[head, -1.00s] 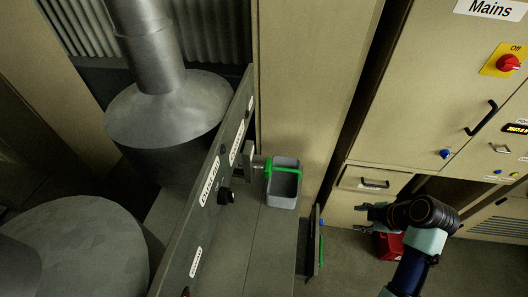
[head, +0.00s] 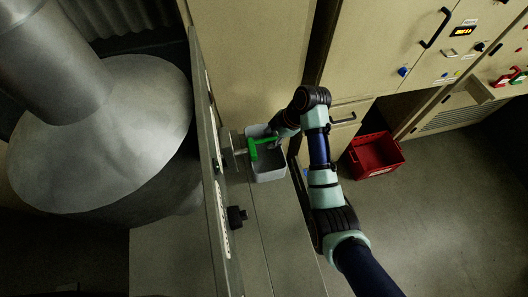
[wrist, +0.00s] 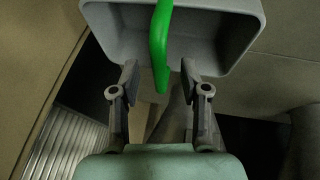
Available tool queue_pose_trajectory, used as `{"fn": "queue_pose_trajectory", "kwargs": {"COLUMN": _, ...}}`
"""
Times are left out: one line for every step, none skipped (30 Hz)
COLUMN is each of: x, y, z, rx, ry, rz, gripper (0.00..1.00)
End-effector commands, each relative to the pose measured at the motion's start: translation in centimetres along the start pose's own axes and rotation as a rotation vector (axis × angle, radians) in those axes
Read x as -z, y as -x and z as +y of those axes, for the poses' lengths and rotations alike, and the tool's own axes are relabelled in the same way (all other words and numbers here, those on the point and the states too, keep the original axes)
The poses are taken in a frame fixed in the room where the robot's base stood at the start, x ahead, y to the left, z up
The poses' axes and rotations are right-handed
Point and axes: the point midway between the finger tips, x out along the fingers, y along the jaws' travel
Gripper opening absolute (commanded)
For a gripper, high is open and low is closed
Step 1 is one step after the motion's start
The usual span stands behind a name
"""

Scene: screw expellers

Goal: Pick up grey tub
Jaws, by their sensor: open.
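The grey tub (head: 270,176) stands open-topped beside the panel in the head view, below the green handle (head: 252,150). My gripper (head: 272,138) is at the tub's back edge, with its fingers partly hidden there by my wrist. In the wrist view the tub (wrist: 225,38) fills the top of the picture. My gripper (wrist: 159,74) is open, with one finger on each side, at the tub's near rim. The green handle (wrist: 160,40) hangs across the tub's opening and ends between the fingers. I cannot tell whether the fingers touch the tub.
The grey panel (head: 214,190) with a black knob (head: 236,216) stands just left of the tub. A red crate (head: 376,156) lies on the floor to the right, before beige cabinets (head: 375,50). The floor at the lower right is clear.

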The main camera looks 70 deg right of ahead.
Motion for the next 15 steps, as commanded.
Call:
{"fn": "queue_pose_trajectory", "kwargs": {"x": 0.0, "y": -1.1, "z": -0.2, "rx": 0.004, "ry": 0.0, "rz": 0.0, "gripper": 0.46}}
{"fn": "queue_pose_trajectory", "kwargs": {"x": -0.1, "y": -1.5, "z": -0.1, "rx": 0.003, "ry": 0.0, "rz": 0.0, "gripper": 0.46}}
{"fn": "queue_pose_trajectory", "kwargs": {"x": -0.1, "y": -2.0, "z": -0.1, "rx": 0.003, "ry": 0.0, "rz": 0.0, "gripper": 0.46}}
{"fn": "queue_pose_trajectory", "kwargs": {"x": -0.1, "y": -2.3, "z": -0.1, "rx": 0.002, "ry": 0.001, "rz": 0.0, "gripper": 0.46}}
{"fn": "queue_pose_trajectory", "kwargs": {"x": -0.1, "y": -2.5, "z": -0.1, "rx": 0.001, "ry": 0.001, "rz": -0.001, "gripper": 0.46}}
{"fn": "queue_pose_trajectory", "kwargs": {"x": -0.1, "y": -2.7, "z": -0.1, "rx": 0.001, "ry": 0.001, "rz": -0.001, "gripper": 0.46}}
{"fn": "queue_pose_trajectory", "kwargs": {"x": -0.1, "y": -2.7, "z": -0.1, "rx": 0.001, "ry": 0.001, "rz": -0.001, "gripper": 0.46}}
{"fn": "queue_pose_trajectory", "kwargs": {"x": -0.1, "y": -2.7, "z": -0.1, "rx": 0.001, "ry": 0.001, "rz": -0.001, "gripper": 0.46}}
{"fn": "queue_pose_trajectory", "kwargs": {"x": -0.1, "y": -2.7, "z": -0.1, "rx": 0.0, "ry": 0.001, "rz": -0.001, "gripper": 0.46}}
{"fn": "queue_pose_trajectory", "kwargs": {"x": -0.1, "y": -2.7, "z": -0.1, "rx": 0.0, "ry": 0.001, "rz": -0.001, "gripper": 0.46}}
{"fn": "queue_pose_trajectory", "kwargs": {"x": -0.1, "y": -2.7, "z": -0.1, "rx": 0.0, "ry": 0.001, "rz": -0.001, "gripper": 0.46}}
{"fn": "queue_pose_trajectory", "kwargs": {"x": -0.1, "y": -2.7, "z": -0.1, "rx": 0.0, "ry": 0.001, "rz": -0.001, "gripper": 0.44}}
{"fn": "queue_pose_trajectory", "kwargs": {"x": -0.1, "y": -2.7, "z": -0.1, "rx": 0.0, "ry": 0.001, "rz": -0.001, "gripper": 0.39}}
{"fn": "queue_pose_trajectory", "kwargs": {"x": -0.1, "y": -2.7, "z": -0.1, "rx": 0.0, "ry": 0.001, "rz": -0.001, "gripper": 0.34}}
{"fn": "queue_pose_trajectory", "kwargs": {"x": -0.1, "y": -2.7, "z": -0.1, "rx": 0.0, "ry": 0.001, "rz": -0.001, "gripper": 0.27}}
